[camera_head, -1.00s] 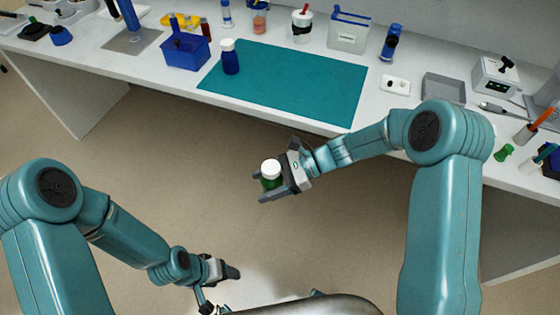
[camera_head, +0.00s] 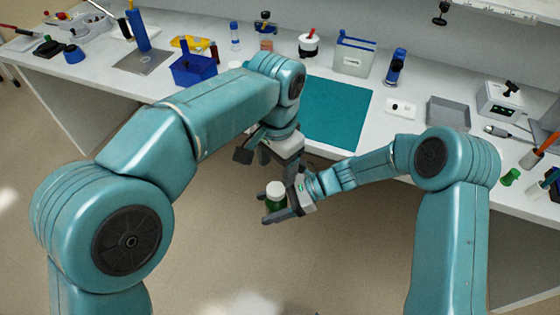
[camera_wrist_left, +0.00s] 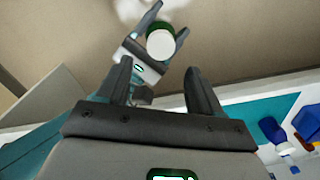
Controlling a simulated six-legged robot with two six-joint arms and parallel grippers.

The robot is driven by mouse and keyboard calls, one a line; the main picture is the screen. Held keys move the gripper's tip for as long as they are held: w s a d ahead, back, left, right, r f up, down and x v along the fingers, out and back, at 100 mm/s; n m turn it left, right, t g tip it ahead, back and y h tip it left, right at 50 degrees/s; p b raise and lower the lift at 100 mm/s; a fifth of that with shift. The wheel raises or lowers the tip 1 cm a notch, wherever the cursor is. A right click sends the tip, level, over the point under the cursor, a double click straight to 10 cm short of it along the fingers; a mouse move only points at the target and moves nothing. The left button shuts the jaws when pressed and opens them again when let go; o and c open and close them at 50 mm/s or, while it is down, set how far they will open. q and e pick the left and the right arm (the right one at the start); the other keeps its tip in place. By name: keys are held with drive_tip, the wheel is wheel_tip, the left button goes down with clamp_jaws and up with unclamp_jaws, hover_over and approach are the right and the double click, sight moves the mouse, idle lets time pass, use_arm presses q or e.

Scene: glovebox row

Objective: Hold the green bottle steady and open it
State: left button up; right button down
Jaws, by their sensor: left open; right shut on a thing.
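The green bottle (camera_head: 277,203) has a white cap (camera_head: 274,188) and is held upright in the air in front of the bench. My right gripper (camera_head: 276,213) is shut on its body. In the left wrist view the white cap (camera_wrist_left: 160,43) shows from above, with a green edge around it. My left gripper (camera_head: 262,160) is open and empty, just above and to the left of the bottle in the head view. In the left wrist view its two fingers (camera_wrist_left: 158,75) are apart, and the bottle appears beyond their tips, not between them.
The bench behind carries a teal mat (camera_head: 338,112), partly hidden by my left arm. A blue bin (camera_head: 193,70), a clear blue-rimmed box (camera_head: 354,55), a blue bottle (camera_head: 396,66) and a grey tray (camera_head: 448,112) stand on it. The space below the held bottle is clear floor.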

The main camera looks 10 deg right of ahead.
sight(280, 189)
use_arm(q)
drive_tip(key=shift+s+d, duration=0.1)
drive_tip(key=shift+d, duration=0.15)
drive_tip(key=shift+f, duration=0.25)
wheel_tip(280, 189, down, 7)
drive_tip(key=shift+f, duration=0.1)
